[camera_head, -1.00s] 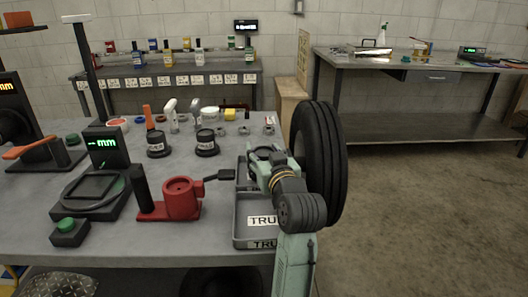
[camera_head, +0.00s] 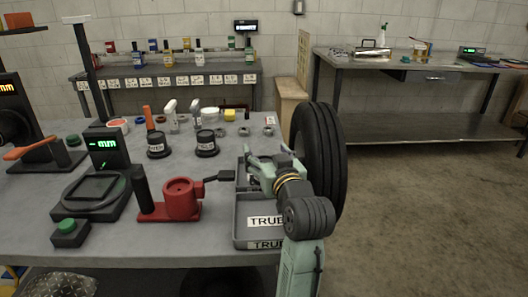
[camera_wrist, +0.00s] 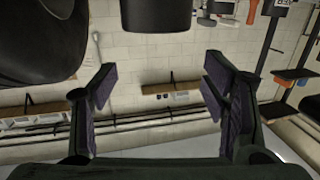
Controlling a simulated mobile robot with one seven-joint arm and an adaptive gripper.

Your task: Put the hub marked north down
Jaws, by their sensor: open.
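Two black hubs with white labels stand on the grey bench, a left hub (camera_head: 157,144) and a right hub (camera_head: 206,143). Their lettering is too small to tell which is marked north. My gripper (camera_head: 262,163) is over the grey tray (camera_head: 262,208) at the bench's right end, to the right of both hubs. The wrist view shows my gripper (camera_wrist: 159,85) open, with nothing between its fingers. A dark rounded shape (camera_wrist: 155,14) shows at the top of that view; I cannot tell what it is.
A large black tyre (camera_head: 320,160) stands just right of my gripper. A red fixture (camera_head: 181,199) stands left of the tray, its dark arm reaching toward it. A display stand (camera_head: 107,148) is further left. Small parts line the back of the bench.

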